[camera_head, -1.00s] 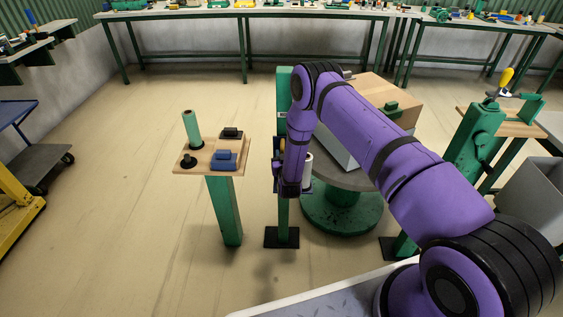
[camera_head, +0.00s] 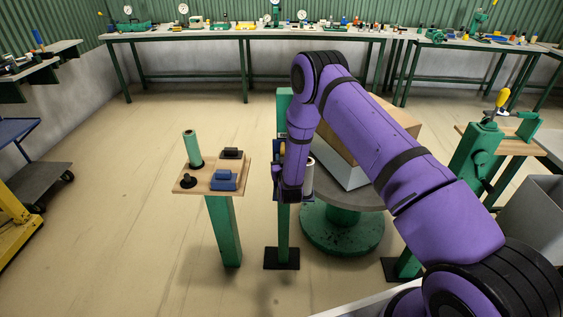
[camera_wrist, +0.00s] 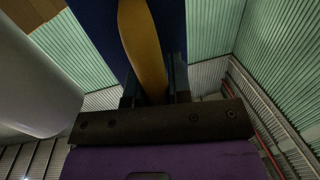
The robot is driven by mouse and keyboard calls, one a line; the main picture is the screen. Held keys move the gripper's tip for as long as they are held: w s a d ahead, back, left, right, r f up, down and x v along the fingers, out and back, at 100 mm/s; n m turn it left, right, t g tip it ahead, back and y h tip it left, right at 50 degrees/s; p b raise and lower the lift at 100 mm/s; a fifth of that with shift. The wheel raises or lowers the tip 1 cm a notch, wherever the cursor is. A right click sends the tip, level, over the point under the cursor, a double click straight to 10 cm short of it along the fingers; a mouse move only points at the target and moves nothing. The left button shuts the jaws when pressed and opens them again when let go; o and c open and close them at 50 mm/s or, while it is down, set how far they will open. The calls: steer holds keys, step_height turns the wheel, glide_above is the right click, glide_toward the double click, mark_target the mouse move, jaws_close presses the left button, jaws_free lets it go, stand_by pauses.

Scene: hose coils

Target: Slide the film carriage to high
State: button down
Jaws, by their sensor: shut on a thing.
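The film carriage shows in the wrist view as a dark blue body (camera_wrist: 176,35) with a yellow grip (camera_wrist: 145,50) in front. My gripper (camera_wrist: 156,88) is shut on the yellow grip. A pale film roll (camera_wrist: 40,85) fills the left of that view. In the head view the carriage is on a green upright post (camera_head: 284,225), mostly hidden behind my purple arm. Only a bit of orange and blue and the white roll (camera_head: 310,178) show beside the arm. No scale or high mark is visible.
A small wooden stand (camera_head: 205,187) with a blue block and a green cylinder is left of the post. A round grey table (camera_head: 350,198) with a box (camera_head: 390,115) is close on the right. A green vise-like stand (camera_head: 475,155) is farther right.

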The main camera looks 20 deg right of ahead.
steer(key=shift+w+r, duration=0.2)
steer(key=shift+r, duration=0.2)
steer(key=c, duration=1.1)
jaws_free()
steer(key=shift+s, duration=0.1)
steer(key=shift+o, duration=0.2)
steer(key=shift+f, duration=0.1)
steer(key=shift+s+a+f, duration=0.1)
steer(key=shift+s, duration=0.5)
steer(key=s+a, duration=0.1)
steer(key=s, duration=0.8)
steer(key=shift+s, duration=0.3)
